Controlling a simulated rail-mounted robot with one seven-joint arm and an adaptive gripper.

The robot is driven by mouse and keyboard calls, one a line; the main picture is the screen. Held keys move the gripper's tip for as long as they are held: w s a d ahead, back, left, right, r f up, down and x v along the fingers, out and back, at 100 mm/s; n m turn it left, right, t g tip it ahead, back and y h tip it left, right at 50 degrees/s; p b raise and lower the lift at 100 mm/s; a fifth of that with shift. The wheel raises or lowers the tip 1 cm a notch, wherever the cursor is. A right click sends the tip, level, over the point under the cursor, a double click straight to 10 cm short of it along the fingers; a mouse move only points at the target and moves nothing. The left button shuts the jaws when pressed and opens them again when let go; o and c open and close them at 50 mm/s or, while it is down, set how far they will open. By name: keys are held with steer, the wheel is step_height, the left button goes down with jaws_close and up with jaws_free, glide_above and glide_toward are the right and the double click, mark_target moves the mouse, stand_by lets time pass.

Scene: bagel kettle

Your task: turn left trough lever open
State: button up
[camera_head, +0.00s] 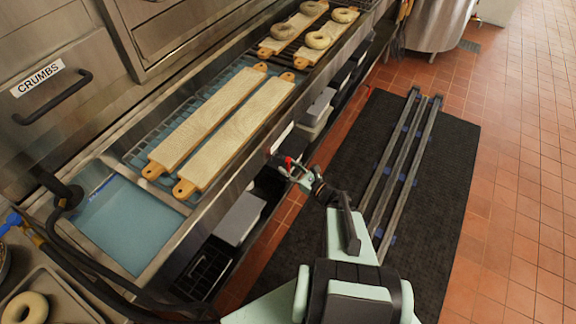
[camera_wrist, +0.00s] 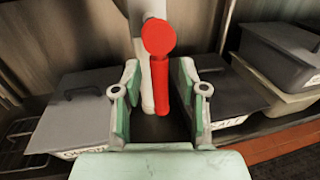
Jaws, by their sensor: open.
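In the wrist view a red lever (camera_wrist: 160,85) with a round end hangs down beside a pale pipe. My gripper (camera_wrist: 158,98) is open, with its pale green fingers on either side of the lever. The lever is nearer the right finger; I cannot tell whether they touch. In the head view a small part of the red lever (camera_head: 289,162) shows at the trough's front side, partly hidden by my gripper (camera_head: 284,166). The trough (camera_head: 128,222) holds blue water, and two long wooden boards (camera_head: 210,122) lie over it on a rack.
Grey lidded bins (camera_wrist: 82,108) stand on the shelf behind and beside my gripper; more bins (camera_head: 240,218) show under the trough. Boards with bagels (camera_head: 318,40) lie at the far end. A black mat (camera_head: 440,170) and rails cover the floor at right.

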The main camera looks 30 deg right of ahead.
steer(key=shift+w+a, duration=0.1)
steer(key=shift+w, duration=0.2)
jaws_close()
steer(key=shift+f, duration=0.1)
